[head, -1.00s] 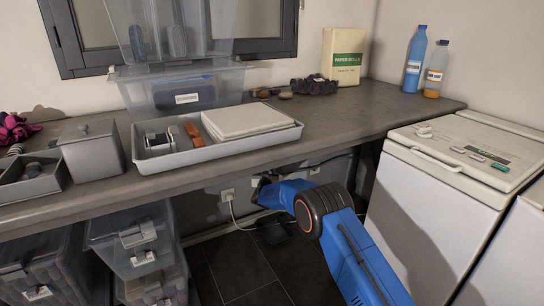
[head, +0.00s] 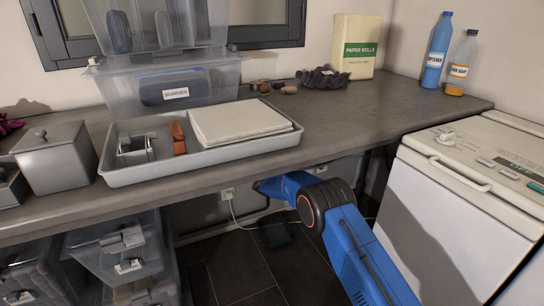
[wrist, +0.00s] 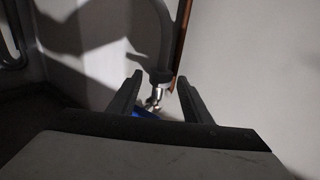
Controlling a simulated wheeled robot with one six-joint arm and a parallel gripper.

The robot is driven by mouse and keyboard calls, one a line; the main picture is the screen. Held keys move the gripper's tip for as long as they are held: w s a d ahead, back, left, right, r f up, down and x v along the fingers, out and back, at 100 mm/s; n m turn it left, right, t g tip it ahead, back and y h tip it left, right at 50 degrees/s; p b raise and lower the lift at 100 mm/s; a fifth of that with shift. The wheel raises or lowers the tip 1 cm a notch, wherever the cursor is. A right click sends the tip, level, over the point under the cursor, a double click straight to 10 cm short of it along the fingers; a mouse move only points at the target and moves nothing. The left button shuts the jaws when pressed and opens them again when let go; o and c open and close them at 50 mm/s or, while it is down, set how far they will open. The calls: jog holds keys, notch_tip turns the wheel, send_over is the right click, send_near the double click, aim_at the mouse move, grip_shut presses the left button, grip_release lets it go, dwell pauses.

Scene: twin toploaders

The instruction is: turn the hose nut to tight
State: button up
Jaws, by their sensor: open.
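In the wrist view a grey hose (wrist: 166,40) hangs down and ends in a dark grey collar, which looks like the hose nut (wrist: 161,76). A shiny metal fitting (wrist: 155,97) shows just below it, with a blue part (wrist: 143,113) lower down. My gripper (wrist: 160,84) is open, one finger to each side of the hose end in the picture. I see no contact, and cannot tell how far ahead the nut is. In the head view my blue arm reaches under the counter; the gripper and nut are hidden there.
A copper-coloured pipe (wrist: 182,40) runs beside the hose along a pale surface. In the head view the counter (head: 370,115) overhangs my arm, with a white toploader (head: 440,210) to the right and clear bins (head: 118,248) at left. A grey tray (head: 200,160) stands on the counter.

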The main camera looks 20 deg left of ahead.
jog(key=c, duration=1.1)
jog(key=shift+o, duration=0.2)
jog(key=shift+a+h, duration=0.1)
jog(key=shift+h, duration=0.2)
jog(key=shift+a+m+t+h, duration=0.15)
jog(key=shift+m+t+h, duration=0.35)
jog(key=shift+m+h, duration=1.25)
jog(key=shift+n+h, duration=0.25)
